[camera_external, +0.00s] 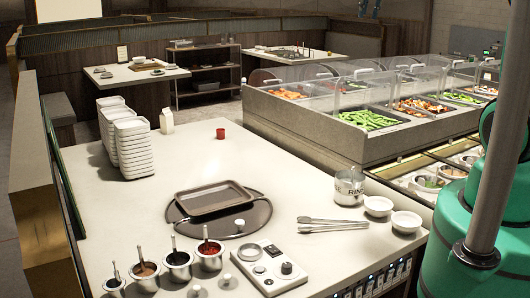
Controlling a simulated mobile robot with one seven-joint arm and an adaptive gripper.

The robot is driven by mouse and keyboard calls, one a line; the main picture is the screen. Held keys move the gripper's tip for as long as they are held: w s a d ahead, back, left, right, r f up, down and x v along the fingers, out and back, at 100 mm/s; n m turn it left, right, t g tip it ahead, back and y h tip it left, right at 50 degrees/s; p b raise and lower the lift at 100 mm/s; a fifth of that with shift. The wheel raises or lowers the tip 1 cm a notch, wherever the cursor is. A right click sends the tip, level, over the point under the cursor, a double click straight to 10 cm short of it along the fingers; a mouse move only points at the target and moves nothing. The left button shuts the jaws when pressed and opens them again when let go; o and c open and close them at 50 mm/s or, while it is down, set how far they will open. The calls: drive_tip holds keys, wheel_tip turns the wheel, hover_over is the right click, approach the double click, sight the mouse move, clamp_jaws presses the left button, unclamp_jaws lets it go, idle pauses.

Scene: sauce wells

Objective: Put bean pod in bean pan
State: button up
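Green bean pods (368,119) lie heaped in a pan set in the steel food counter behind the clear sneeze guard. Other green food (460,97) lies in a pan farther right, too small to name surely. I cannot make out a single loose pod outside the pans.
The clear guard (330,91) covers much of the food counter.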

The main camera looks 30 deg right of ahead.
drive_tip(key=s+a+f, duration=0.2)
drive_tip(key=s+a, duration=0.2)
drive_tip(key=s, duration=0.5)
drive_tip(key=s+a+f+t, duration=0.1)
drive_tip(key=s+a, duration=0.3)
drive_tip(key=s, duration=0.5)
drive_tip(key=s+a+f+m+t, duration=0.1)
drive_tip(key=s+a+f, duration=0.2)
drive_tip(key=s, duration=0.7)
drive_tip(key=shift+a+f+y, duration=0.2)
drive_tip(key=shift+a+y, duration=0.2)
drive_tip(key=shift+a, duration=0.35)
drive_tip(key=shift+f, duration=0.1)
wheel_tip(320, 180, down, 18)
drive_tip(key=b, duration=1.8)
